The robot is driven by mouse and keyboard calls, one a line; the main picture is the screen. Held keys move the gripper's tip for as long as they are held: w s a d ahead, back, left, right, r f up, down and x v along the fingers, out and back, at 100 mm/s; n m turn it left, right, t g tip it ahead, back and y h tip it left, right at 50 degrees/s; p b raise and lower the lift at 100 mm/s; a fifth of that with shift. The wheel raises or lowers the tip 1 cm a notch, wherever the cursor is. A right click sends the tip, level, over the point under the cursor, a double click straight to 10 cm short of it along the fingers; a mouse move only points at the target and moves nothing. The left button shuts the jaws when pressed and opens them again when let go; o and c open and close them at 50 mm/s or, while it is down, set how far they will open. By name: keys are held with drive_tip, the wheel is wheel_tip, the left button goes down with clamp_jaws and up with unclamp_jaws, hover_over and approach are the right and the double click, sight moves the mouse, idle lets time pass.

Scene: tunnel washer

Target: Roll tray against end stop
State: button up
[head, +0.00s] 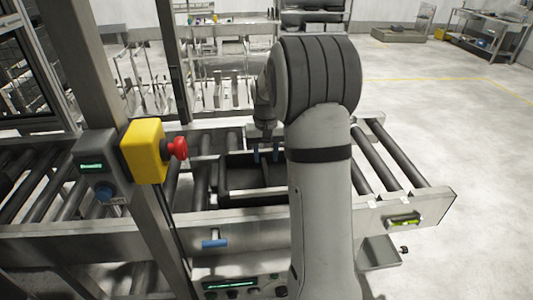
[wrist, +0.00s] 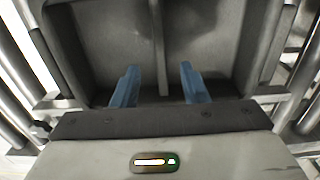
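A dark grey tray (head: 232,192) with a raised rim and a divider lies on the roller conveyor (head: 385,165). It fills the upper part of the wrist view (wrist: 92,40). My gripper (head: 267,154) has two blue fingers, which stand apart in the wrist view (wrist: 159,84) over the tray, with a gap between them. I see nothing held between the fingers. I cannot tell whether they touch the tray. My arm hides the rollers just right of the tray. I cannot make out an end stop for certain.
A post with a yellow box and red button (head: 150,152) stands left of the tray. Bare rollers lie at the right end of the conveyor. A workbench (head: 492,32) stands far back right; open floor lies between.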

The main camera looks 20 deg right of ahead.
sight(266, 172)
drive_tip(key=shift+f+p, duration=0.65)
drive_tip(key=shift+f, duration=3.25)
clamp_jaws()
unclamp_jaws()
wheel_tip(266, 172, up, 8)
drive_tip(key=shift+f+b, duration=0.1)
drive_tip(key=shift+b, duration=0.55)
